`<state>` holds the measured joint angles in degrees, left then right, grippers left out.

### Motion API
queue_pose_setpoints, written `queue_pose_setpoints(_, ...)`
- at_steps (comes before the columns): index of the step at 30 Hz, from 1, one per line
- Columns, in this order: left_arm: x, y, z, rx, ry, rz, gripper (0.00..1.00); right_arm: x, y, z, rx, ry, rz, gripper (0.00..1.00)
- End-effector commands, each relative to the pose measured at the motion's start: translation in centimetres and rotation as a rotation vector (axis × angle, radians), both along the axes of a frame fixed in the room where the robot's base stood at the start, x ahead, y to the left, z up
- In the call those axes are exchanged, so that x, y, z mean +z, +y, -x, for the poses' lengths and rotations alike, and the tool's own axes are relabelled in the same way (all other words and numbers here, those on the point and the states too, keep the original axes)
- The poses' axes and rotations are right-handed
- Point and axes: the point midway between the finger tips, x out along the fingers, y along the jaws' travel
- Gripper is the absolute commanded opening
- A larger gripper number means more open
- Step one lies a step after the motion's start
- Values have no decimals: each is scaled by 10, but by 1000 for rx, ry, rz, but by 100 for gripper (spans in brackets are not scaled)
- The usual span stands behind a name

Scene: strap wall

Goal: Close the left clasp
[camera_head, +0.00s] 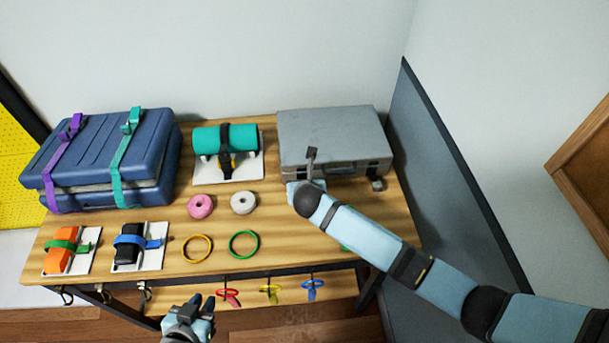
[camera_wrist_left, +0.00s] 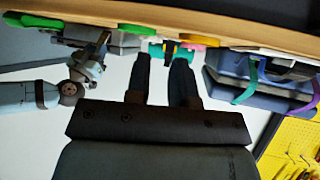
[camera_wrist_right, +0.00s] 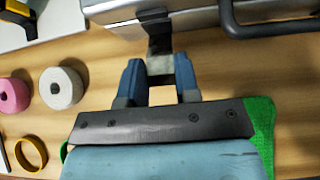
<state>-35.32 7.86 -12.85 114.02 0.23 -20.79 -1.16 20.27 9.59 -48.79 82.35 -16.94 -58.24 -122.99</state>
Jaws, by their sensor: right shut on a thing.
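The grey case (camera_head: 333,130) stands at the back right of the wooden table, lid down. A dark upright piece, seemingly part of its left clasp (camera_head: 312,154), sticks up at the front left. In the right wrist view the left clasp (camera_wrist_right: 159,44) runs from the case front to a pale plate between my fingers. My right gripper (camera_wrist_right: 159,67) is shut on that plate; my arm partly hides this in the head view. The right clasp (camera_head: 377,184) sticks out low at the case's front right. My left gripper (camera_head: 205,305) is open and empty before the table's front edge.
A blue case (camera_head: 95,150) with straps stands at the back left. A teal roll (camera_head: 225,138) lies on a white stand. Pink (camera_head: 201,206) and white (camera_head: 244,202) rolls and yellow and green rings lie mid-table. A grey partition (camera_head: 450,190) stands at the right.

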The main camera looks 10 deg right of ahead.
Motion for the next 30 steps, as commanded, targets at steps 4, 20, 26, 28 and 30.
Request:
queue_pose_setpoints(4,23,7,1,14,-1,-8,22,11,-1,-7,-2,70,3,0)
queue_pose_setpoints(20,20,4,7,48,34,17,22,13,-1,-18,-1,259,1,0)
queue_pose_setpoints(26,22,5,2,48,26,16,22,12,-1,-19,-1,271,1,0)
queue_pose_setpoints(28,23,5,0,47,21,16,22,12,-1,-18,-1,271,1,0)
queue_pose_setpoints(30,25,5,-1,46,18,16,22,12,-1,-18,-1,271,1,0)
